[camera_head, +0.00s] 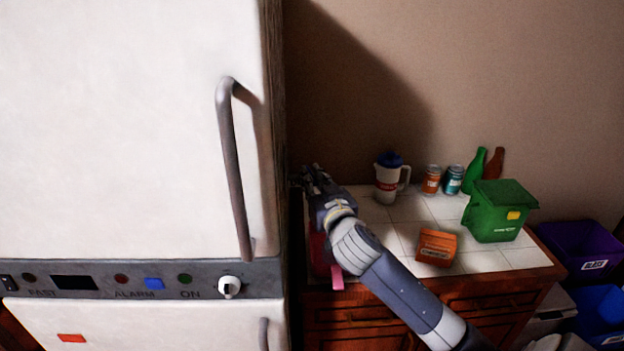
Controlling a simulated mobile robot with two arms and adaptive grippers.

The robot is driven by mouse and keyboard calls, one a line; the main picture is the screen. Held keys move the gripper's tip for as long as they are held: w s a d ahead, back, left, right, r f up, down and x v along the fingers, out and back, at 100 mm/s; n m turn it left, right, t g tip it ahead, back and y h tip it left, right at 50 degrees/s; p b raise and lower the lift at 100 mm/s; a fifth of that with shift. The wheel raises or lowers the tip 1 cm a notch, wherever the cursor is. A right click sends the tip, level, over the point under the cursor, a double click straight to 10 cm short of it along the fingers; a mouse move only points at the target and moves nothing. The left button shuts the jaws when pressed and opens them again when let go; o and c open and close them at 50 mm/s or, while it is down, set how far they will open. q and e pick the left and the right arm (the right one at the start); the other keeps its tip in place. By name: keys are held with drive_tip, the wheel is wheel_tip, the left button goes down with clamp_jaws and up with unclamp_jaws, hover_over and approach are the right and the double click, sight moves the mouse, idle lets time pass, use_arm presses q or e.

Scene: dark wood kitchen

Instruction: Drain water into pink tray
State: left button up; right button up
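A pink tray (319,254) is at the left end of the tiled counter, close to the fridge side. My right arm covers most of it, and only its pink edges show. My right gripper (312,178) is above the back left part of the counter, beside the fridge. Its fingers are small and dark, so I cannot tell whether they are open or hold something. No water can be made out. My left gripper is not in view.
A white fridge (120,130) fills the left. On the counter (480,262) stand a blue-lidded jug (386,184), two cans (432,180), green (474,172) and brown (494,164) bottles, a green bin (495,218) and an orange box (436,247). Purple (580,247) and blue (603,308) bins stand right.

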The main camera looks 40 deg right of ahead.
drive_tip(key=o, duration=0.3)
drive_tip(key=v, duration=1.2)
idle(6.5)
